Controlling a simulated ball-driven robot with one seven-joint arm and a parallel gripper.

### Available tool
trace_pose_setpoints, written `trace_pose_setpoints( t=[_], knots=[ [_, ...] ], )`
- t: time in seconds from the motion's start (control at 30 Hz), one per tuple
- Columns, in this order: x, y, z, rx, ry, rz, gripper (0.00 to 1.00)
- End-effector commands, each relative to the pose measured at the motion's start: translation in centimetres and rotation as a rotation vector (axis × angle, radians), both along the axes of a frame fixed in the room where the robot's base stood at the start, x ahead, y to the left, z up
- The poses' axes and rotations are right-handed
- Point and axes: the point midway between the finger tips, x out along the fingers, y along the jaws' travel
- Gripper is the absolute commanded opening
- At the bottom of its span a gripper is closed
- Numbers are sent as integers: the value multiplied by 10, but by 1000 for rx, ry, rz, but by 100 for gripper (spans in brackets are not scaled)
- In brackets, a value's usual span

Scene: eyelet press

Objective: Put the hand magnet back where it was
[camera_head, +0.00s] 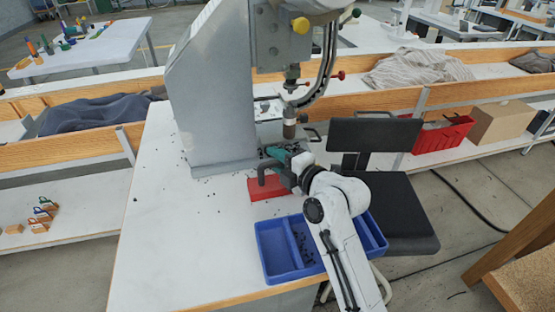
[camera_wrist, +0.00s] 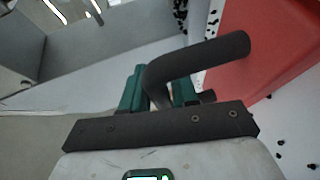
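My gripper (camera_head: 283,160) is over the press table, in front of the press column. In the wrist view its two teal fingers (camera_wrist: 158,88) are closed around a dark grey bent bar, which looks like the handle of the hand magnet (camera_wrist: 205,58). The bar bends toward the right there; in the head view the magnet's bar (camera_head: 262,180) turns down in front of a red flat piece (camera_head: 268,193). The red piece (camera_wrist: 275,60) fills the upper right of the wrist view. I cannot tell whether bar and red piece touch or are joined.
A blue compartment tray (camera_head: 275,258) with dark bits stands on the table's front right, partly behind my arm. The eyelet press (camera_head: 210,95) rises behind. Small black eyelets are scattered on the white table (camera_head: 165,225), whose left part is mostly clear. A black chair (camera_head: 395,200) stands right.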

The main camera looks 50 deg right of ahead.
Motion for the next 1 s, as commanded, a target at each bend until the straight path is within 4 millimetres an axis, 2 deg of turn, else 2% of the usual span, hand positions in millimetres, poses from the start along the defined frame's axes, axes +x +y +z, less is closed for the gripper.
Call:
trace_pose_setpoints(
  t=[0.03,0.2,0.57,1.0],
  knots=[
    [0,0,0,0,0,0,34],
    [0,0,0,0,0,0,49],
    [-3,0,4,1,0,-1,49],
    [-86,12,16,0,-1,-1,49]
  ],
)
